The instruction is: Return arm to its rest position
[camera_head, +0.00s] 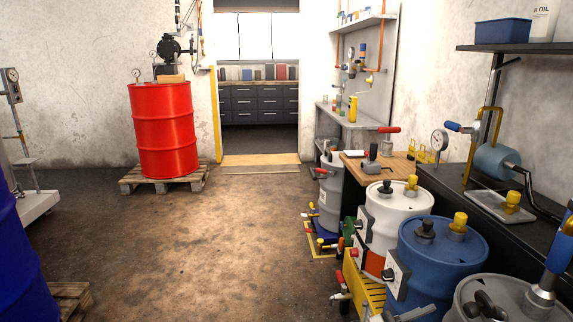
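Neither of my grippers shows in the head view, and I cannot make out any part of my arms for certain. A red drum (164,130) stands upright on a wooden pallet (131,183) near the back wall, left of the doorway. A blue drum (20,262) is cut off by the left edge, with a pallet (73,298) at its foot.
Along the right stand a white drum (397,213), a lighter blue drum (440,262) and a grey drum (520,303). A black bench (478,202) and a wooden-topped table (396,163) lie behind them. The middle floor (200,245) is clear up to the doorway.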

